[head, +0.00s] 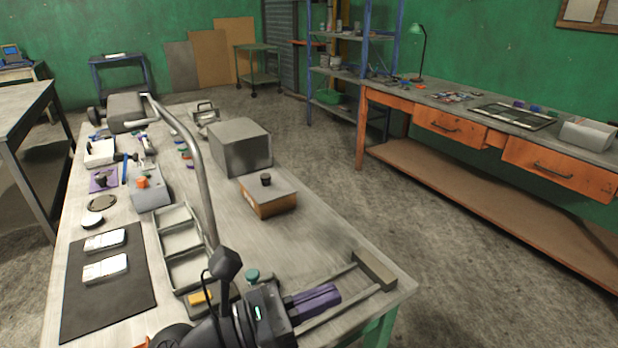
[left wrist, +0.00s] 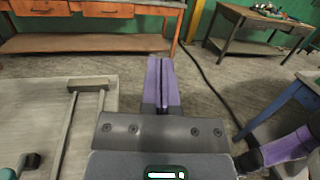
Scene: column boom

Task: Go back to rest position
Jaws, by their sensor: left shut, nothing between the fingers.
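My left gripper (head: 318,299) reaches in over the near right end of the workbench in the head view. Its purple fingers are shut together with nothing between them, and they show closed in the left wrist view (left wrist: 163,85) too. In the head view they are close to a rail frame with a wooden end block (head: 374,269); I cannot tell the gap. A purple-and-dark part at the lower right of the left wrist view looks like my right gripper (left wrist: 284,147), cut off by the frame edge. Its jaw state does not show.
A dark mat (head: 85,310) lies left. An orange-drawered bench (head: 450,128) stands right, across open floor.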

